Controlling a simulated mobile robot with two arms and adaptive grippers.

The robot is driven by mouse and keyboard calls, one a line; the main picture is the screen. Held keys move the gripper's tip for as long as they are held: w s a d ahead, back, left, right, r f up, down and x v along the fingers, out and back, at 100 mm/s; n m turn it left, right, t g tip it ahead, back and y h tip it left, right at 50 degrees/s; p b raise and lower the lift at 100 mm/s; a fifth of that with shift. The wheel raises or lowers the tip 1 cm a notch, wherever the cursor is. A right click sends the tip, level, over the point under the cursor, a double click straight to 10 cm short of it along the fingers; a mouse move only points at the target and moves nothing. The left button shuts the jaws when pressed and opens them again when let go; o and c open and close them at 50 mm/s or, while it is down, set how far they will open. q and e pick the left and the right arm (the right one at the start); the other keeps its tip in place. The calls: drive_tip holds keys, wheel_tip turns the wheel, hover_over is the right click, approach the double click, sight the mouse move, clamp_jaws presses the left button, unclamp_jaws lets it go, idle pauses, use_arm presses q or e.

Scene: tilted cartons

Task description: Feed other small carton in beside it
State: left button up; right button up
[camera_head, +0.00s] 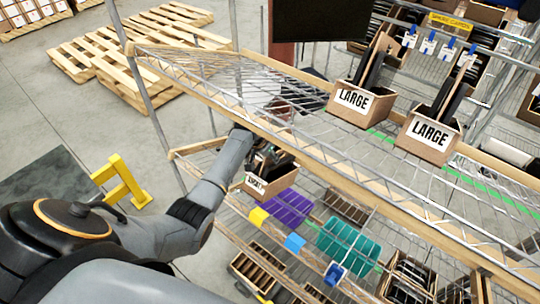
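A small open carton (284,178) with a white label, its lettering too small to read surely, sits at the left end of the lower wire shelf, under the upper shelf's front edge. My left arm comes in from the left and reaches between the shelves. My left gripper (266,155) is at the carton's left and top, dark and partly hidden by the arm and the upper shelf. I cannot tell whether its fingers are open or shut, or whether they touch the carton. No second small carton can be clearly made out beside it. My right gripper is out of view.
Two cartons marked LARGE, one on the left (356,103) and one on the right (428,136), stand on the upper wire shelf (250,88). Purple (289,207) and teal (348,243) mats lie right of the small carton. Pallets (135,75) and a yellow barrier (121,181) stand left.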

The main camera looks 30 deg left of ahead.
use_arm(q)
drive_tip(key=shift+s+f, duration=0.1)
drive_tip(key=shift+v, duration=3.8)
